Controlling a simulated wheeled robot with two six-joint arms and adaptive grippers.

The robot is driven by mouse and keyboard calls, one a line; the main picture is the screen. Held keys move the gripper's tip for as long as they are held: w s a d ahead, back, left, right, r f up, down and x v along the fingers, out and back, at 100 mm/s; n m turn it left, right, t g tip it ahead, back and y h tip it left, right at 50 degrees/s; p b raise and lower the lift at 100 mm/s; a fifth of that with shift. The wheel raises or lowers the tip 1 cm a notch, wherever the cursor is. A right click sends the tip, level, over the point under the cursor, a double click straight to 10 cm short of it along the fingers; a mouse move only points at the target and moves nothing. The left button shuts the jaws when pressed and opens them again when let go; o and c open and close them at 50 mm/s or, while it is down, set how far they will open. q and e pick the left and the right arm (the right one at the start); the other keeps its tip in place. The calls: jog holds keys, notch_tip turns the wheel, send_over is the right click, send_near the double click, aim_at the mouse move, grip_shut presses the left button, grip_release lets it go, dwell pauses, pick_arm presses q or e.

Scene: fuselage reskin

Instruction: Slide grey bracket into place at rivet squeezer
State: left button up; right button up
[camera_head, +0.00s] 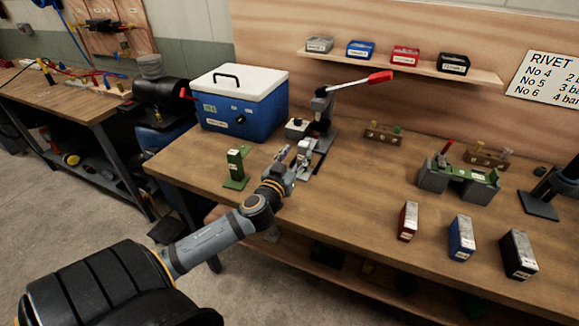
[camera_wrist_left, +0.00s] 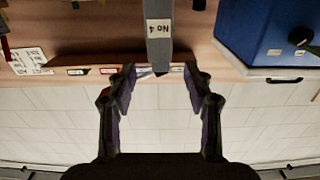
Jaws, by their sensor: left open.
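The grey bracket (camera_head: 304,153) stands on the bench in front of the rivet squeezer (camera_head: 322,110), which has a red-tipped lever. In the left wrist view the grey bracket (camera_wrist_left: 159,38) is a grey upright with a "No 4" label. My left gripper (camera_head: 290,160) is close beside the bracket in the head view. In the left wrist view my left gripper (camera_wrist_left: 160,72) has its fingers spread apart, with the bracket's end at the gap between the tips. The gripper partly hides the bracket's lower part, and I cannot tell whether they touch. My right gripper is not seen.
A green bracket (camera_head: 236,168) stands left of my gripper. A blue cooler (camera_head: 240,102) is behind it. Red (camera_head: 408,222), blue (camera_head: 462,238) and black (camera_head: 517,255) blocks stand at the front right. A green part (camera_head: 465,178) rests on grey supports. Bench between is clear.

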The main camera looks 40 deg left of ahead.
pick_arm(q)
jog(key=p+v, duration=0.1)
jog(key=v, duration=0.5)
jog(key=shift+s, duration=0.1)
dwell(0.3)
